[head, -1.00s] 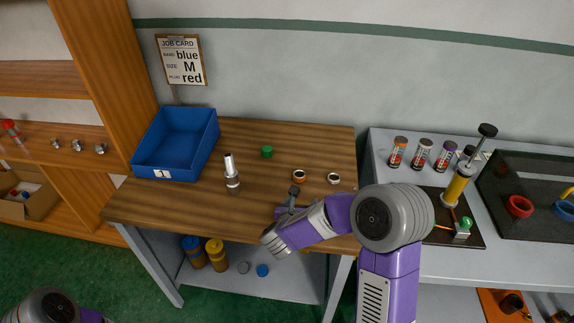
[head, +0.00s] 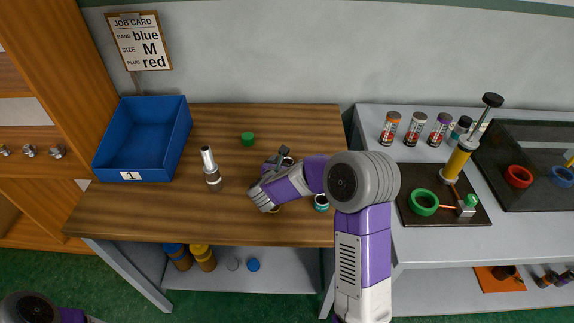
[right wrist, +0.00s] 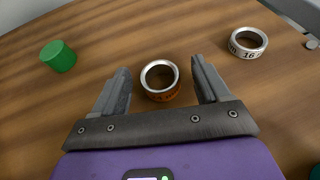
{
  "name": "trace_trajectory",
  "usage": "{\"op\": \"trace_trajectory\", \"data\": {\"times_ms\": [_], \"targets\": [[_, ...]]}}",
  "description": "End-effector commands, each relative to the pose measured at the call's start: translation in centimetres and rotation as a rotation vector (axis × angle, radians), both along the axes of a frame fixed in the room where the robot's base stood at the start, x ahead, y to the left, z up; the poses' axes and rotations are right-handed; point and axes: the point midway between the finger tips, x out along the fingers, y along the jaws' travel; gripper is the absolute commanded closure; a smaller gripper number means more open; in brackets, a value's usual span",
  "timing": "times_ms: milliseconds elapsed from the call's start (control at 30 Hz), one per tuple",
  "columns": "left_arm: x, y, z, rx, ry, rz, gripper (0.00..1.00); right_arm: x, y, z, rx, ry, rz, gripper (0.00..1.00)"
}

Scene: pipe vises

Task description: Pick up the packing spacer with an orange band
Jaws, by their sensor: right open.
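The packing spacer with an orange band (right wrist: 162,96) stands on the wooden bench in the right wrist view. It is a short ring with a silver rim and an open middle. My right gripper (right wrist: 160,75) is open, with its two fingers on either side of the spacer and a gap at each side. In the head view my right gripper (head: 284,155) is over the bench, and the gripper and arm hide the spacer. Part of my left arm shows at the bottom left of the head view, but its gripper is out of view.
A white numbered ring (right wrist: 248,42) stands right of the spacer, and a green cylinder (right wrist: 58,56) left. A silver plunger-like piece (head: 211,170) and a blue bin (head: 144,138) are farther left. A teal-banded ring (head: 321,202) is near my right arm.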

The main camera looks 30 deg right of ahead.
Motion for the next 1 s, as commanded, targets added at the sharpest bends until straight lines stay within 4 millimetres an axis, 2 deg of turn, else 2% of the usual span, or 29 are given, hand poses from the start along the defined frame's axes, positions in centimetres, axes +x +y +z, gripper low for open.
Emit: {"op": "trace_trajectory", "data": {"times_ms": [200, 600, 867, 1000], "targets": [[0.0, 0.0, 0.0, 0.0, 0.0, 0.0, 0.57, 0.1, -0.1, 0.0, 0.0, 0.0, 0.001, 0.25], [0.0, 0.0, 0.0, 0.0, 0.0, 0.0, 0.57, 0.0, -0.1, 0.0, 0.0, 0.0, 0.001, 0.85], [0.0, 0.0, 0.1, 0.0, 0.0, 0.0, 0.57, 0.1, -0.1, 0.4, 0.0, -0.002, 0.001, 0.85], [0.0, 0.0, 0.8, 0.0, 0.0, 0.0, 0.57, 0.1, -0.1, 2.4, 0.0, -0.005, 0.001, 0.85]]}}
